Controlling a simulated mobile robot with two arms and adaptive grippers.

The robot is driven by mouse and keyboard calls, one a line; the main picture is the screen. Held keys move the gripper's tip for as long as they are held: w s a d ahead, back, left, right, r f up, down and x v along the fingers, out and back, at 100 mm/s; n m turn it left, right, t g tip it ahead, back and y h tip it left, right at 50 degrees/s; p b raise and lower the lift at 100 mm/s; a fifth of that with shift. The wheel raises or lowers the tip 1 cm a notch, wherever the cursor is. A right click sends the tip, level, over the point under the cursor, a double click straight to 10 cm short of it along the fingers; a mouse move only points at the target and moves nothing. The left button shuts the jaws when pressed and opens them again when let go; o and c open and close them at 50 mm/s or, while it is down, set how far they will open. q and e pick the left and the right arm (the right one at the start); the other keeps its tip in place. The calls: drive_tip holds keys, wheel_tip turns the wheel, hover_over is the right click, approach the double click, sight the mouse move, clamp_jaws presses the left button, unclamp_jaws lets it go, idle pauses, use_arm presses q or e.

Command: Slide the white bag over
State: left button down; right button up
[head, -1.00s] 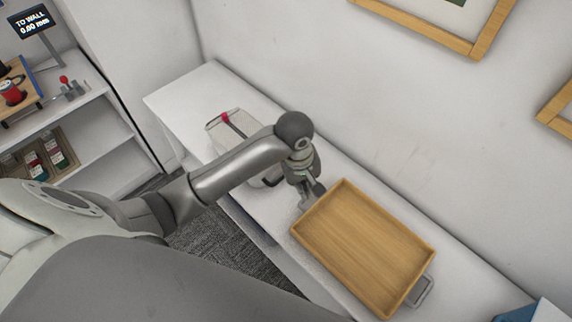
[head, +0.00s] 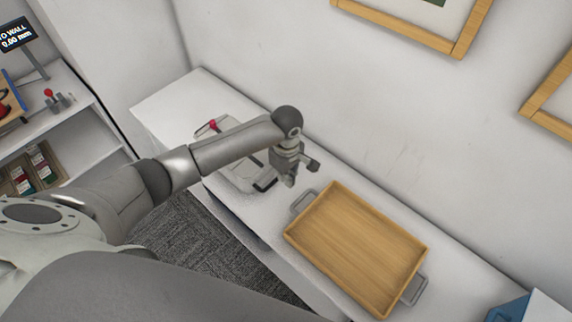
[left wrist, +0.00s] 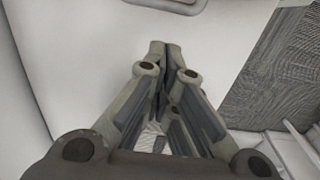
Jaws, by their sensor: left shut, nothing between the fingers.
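A pale, whitish object (head: 243,177) with a dark loop at its near end and a red part (head: 213,124) at its far end lies on the white shelf, partly hidden behind my left arm. It may be the white bag; I cannot tell for sure. My left gripper (head: 289,183) is shut and empty above the shelf, between this object and the wooden tray. In the left wrist view its fingertips (left wrist: 165,46) meet over the bare white surface. A small part of something pale shows low between the finger links there. My right gripper is not in view.
A wooden tray (head: 419,246) with grey handles sits on the white shelf (head: 165,108) to the gripper's right. A blue object (head: 508,308) is at the lower right. The wall with picture frames stands behind. A side shelf (head: 85,98) with items is at left.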

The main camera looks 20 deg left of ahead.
use_arm(q)
drive_tip(key=shift+w+a+f+p, duration=0.1)
drive_tip(key=shift+w+a+f, duration=0.1)
drive_tip(key=shift+a, duration=0.45)
drive_tip(key=shift+w+a+f+p, duration=0.15)
drive_tip(key=shift+w+a, duration=0.1)
drive_tip(key=shift+a, duration=0.35)
drive_tip(key=shift+w+a+f+p, duration=0.1)
drive_tip(key=shift+w+a, duration=0.1)
drive_tip(key=shift+a, duration=0.45)
